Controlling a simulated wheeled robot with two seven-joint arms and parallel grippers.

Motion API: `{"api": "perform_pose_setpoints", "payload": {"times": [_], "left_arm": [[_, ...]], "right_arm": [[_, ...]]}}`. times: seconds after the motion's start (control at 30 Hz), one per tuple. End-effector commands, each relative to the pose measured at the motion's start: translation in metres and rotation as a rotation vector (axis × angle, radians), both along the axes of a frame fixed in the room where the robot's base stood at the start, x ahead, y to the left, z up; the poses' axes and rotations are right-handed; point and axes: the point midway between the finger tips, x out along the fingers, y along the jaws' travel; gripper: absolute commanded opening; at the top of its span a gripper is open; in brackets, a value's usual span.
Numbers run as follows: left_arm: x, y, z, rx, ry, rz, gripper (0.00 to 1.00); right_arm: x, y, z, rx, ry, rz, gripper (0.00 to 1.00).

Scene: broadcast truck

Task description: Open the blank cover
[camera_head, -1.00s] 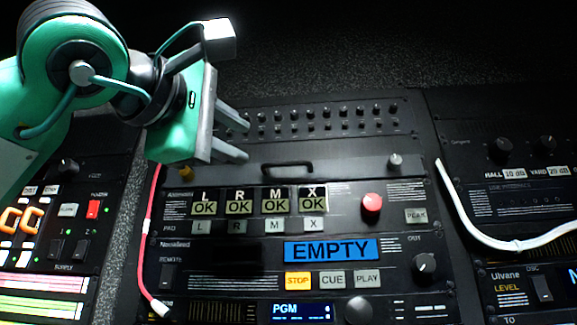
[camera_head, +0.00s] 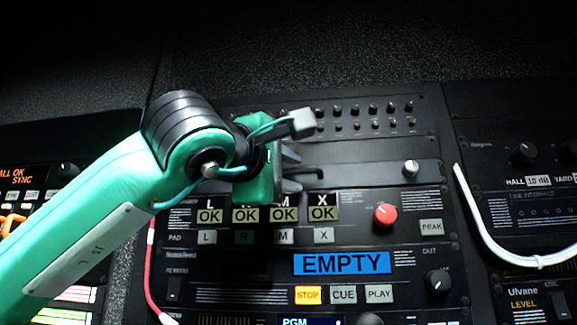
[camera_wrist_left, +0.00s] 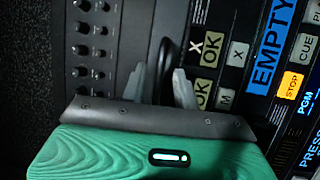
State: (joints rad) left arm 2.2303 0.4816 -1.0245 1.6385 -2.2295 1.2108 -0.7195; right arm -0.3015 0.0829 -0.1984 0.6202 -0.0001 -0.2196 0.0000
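The blank cover (camera_head: 360,174) is a plain dark strip in the rack, below the rows of small knobs, with a pale round knob (camera_head: 411,168) at its right end. My left gripper (camera_head: 296,171) is in front of the cover's left-middle part. In the left wrist view the black handle (camera_wrist_left: 166,62) shows between the two grey fingers of my left gripper (camera_wrist_left: 160,76). The fingers are apart, one on each side of the handle; whether either touches it I cannot tell. The cover looks closed and flush. My right gripper is not in view.
Below the cover are several OK indicators (camera_head: 323,214), a red knob (camera_head: 385,214) and the blue EMPTY display (camera_head: 341,263). A white cable (camera_head: 490,235) hangs at the right, and a red and white cable (camera_head: 149,270) at the left. Small knobs (camera_head: 356,110) stick out above.

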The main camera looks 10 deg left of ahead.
Motion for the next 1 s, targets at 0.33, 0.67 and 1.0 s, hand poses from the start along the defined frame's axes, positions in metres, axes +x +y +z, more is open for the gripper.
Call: {"api": "perform_pose_setpoints", "payload": {"times": [0.33, 0.67, 1.0], "left_arm": [[-0.0006, -0.0001, -0.0001, 0.0, 0.0, -0.001, 0.0], [-0.0016, -0.0005, 0.0015, 0.001, 0.03, -0.002, 0.0], [-0.0031, -0.0005, 0.0059, 0.0, 0.087, -0.001, 0.0]], "right_arm": [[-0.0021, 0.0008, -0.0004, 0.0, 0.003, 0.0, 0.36], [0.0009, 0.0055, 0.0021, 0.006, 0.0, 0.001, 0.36], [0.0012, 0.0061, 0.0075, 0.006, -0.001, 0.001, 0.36]]}}
